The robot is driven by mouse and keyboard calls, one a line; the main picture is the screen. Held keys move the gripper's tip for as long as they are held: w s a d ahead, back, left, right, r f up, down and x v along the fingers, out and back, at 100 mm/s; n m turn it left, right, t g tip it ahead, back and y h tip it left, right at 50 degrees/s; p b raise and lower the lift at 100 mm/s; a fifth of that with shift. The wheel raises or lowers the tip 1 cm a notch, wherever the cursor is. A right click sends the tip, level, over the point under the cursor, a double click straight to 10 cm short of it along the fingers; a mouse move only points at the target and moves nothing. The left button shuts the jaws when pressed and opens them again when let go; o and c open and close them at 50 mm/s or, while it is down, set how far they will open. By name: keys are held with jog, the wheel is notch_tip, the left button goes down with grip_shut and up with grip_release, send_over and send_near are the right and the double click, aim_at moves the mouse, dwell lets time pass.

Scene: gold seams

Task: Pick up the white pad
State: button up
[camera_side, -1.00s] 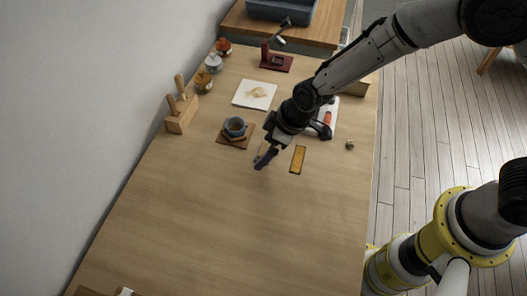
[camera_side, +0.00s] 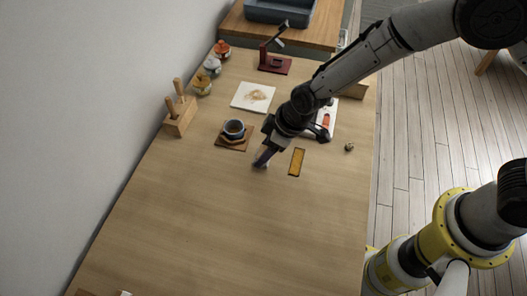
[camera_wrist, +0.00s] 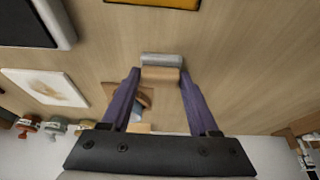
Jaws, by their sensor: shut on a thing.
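The white pad (camera_wrist: 162,60) is a small pale grey-white roll-like piece on a tan, wood-coloured part. In the wrist view it sits between the two purple fingertips of my gripper (camera_wrist: 159,75), which is shut on it. In the side view my gripper (camera_side: 262,159) points down, low over the middle of the table, left of the amber tile. The pad is mostly hidden by the fingers there, and I cannot tell whether it touches the table.
The amber tile (camera_side: 296,162) lies to the right. A white sheet (camera_side: 253,97), a wooden stand (camera_side: 180,118) and several jars are further back.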

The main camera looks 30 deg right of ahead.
jog(key=shift+r, duration=0.15)
jog(key=shift+r, duration=0.25)
notch_tip(320, 180, up, 2)
jog(key=shift+r, duration=0.1)
jog(key=s+d+r, duration=0.8)
jog(key=s+r, duration=0.2)
jog(key=s, duration=0.1)
jog(key=shift+s, duration=0.25)
jog(key=o, duration=0.6)
jog(key=c, duration=0.4)
jog(key=shift+c, duration=0.2)
